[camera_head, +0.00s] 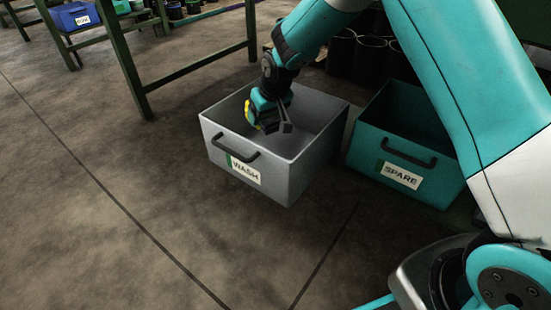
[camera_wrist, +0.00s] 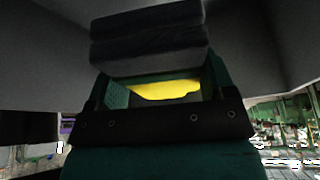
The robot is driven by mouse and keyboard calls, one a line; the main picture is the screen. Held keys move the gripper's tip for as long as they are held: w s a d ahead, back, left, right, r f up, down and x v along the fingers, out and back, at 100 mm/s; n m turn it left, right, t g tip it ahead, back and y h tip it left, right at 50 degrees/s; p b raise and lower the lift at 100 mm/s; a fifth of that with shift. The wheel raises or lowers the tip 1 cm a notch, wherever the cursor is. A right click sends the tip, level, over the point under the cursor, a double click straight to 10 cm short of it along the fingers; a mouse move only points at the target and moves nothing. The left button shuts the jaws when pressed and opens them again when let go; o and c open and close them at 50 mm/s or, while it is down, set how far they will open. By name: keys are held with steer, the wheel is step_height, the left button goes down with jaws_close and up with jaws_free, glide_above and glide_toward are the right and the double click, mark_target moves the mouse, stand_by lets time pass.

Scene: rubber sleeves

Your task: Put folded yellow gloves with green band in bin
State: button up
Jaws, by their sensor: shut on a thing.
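The yellow gloves (camera_head: 248,111) show as a small yellow patch at the left side of my gripper (camera_head: 268,124) in the head view. In the wrist view, the yellow gloves (camera_wrist: 165,89) show between the jaws, mostly hidden by the gripper. No green band can be made out on them. My gripper is shut on the gloves, over the opening of the grey bin (camera_head: 228,160) labelled WASH. The grey bin walls surround it in the head view; how deep it sits inside I cannot tell.
A teal bin (camera_head: 369,160) labelled SPARE stands right of the grey bin. A green metal table frame (camera_head: 130,62) stands behind at the left. Dark cylinders (camera_head: 372,58) stand behind the bins. A blue bin (camera_head: 75,18) is at the far left. The floor in front is clear.

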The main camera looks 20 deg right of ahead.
steer(key=b, duration=0.4)
glide_above(270, 149)
steer(key=s, duration=0.1)
steer(key=f, duration=0.8)
steer(key=shift+s+d+f, duration=0.1)
steer(key=shift+s+d, duration=0.05)
steer(key=shift+d, duration=0.05)
step_height(270, 149, down, 4)
steer(key=b, duration=0.3)
steer(key=shift+a+r, duration=0.15)
steer(key=shift+r, duration=0.05)
steer(key=shift+f, duration=0.1)
steer(key=o, duration=0.9)
steer(key=shift+p+v, duration=2.65)
steer(key=shift+v, duration=1.25)
